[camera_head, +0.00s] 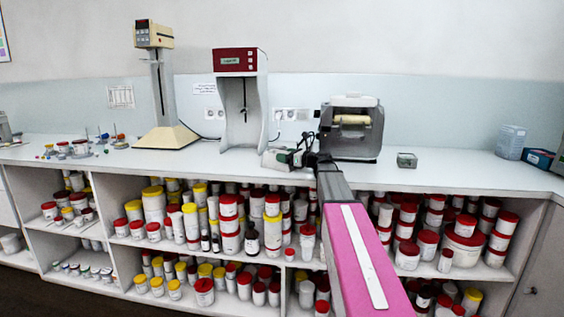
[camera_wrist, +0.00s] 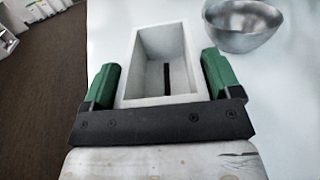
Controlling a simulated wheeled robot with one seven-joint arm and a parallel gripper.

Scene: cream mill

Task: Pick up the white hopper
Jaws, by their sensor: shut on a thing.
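The white hopper (camera_wrist: 150,62) is an open rectangular box with a dark slot in its bottom, seen from above in the wrist view. My gripper (camera_wrist: 162,80) has one green finger on each side of it and is shut on it. In the head view my gripper (camera_head: 296,157) is over the front of the counter, left of the grey mill-like machine. A pale part of the hopper (camera_head: 272,158) shows beside the gripper there. I cannot tell whether the hopper still touches the counter.
A metal bowl (camera_wrist: 243,28) stands close to the right of the hopper in the wrist view. The grey machine (camera_head: 351,128) and a small clear container (camera_head: 407,160) are to the right on the counter (camera_head: 455,168). A red-topped stand (camera_head: 238,62) is behind. Shelves of jars lie below.

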